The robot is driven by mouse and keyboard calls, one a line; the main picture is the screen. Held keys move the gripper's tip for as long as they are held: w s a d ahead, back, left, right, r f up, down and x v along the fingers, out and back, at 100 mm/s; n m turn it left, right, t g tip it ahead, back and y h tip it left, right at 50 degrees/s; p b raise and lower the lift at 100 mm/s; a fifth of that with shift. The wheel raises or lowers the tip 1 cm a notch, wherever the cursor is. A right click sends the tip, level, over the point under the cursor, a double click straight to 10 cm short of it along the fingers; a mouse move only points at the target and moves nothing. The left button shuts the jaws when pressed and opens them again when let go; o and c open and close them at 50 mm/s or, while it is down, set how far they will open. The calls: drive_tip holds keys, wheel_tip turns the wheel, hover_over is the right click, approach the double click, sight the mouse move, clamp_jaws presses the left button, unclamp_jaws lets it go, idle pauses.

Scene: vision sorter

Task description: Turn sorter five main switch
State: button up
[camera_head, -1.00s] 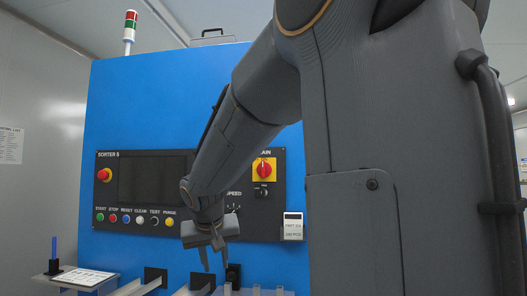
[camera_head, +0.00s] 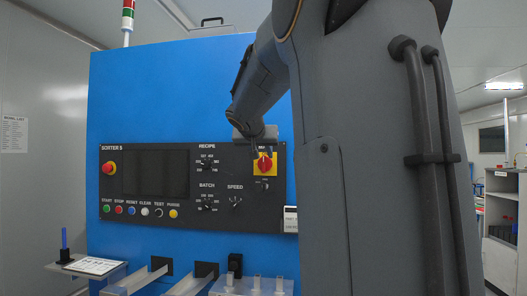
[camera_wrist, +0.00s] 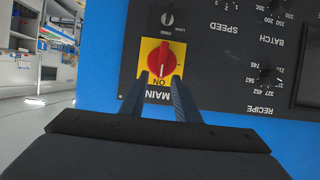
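The sorter five main switch is a red rotary knob (camera_head: 265,163) on a yellow plate, on the right side of the black SORTER 5 panel. In the wrist view, which is upside down, the red knob (camera_wrist: 162,58) points along the ON mark. My gripper (camera_wrist: 159,76) is open, its two dark fingers apart and their tips on either side of the knob's ON end. I cannot tell whether they touch it.
The black panel (camera_head: 220,222) also carries a red emergency button (camera_head: 109,168), a dark screen (camera_head: 156,172), several small buttons and the RECIPE, BATCH and SPEED dials. A small LOCK knob (camera_wrist: 167,19) sits beside the main switch. Chutes (camera_head: 140,281) stick out below the panel.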

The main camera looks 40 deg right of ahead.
drive_tip(key=shift+w+d+f, duration=0.3)
drive_tip(key=shift+w+d, duration=0.1)
drive_tip(key=shift+d, duration=0.1)
clamp_jaws()
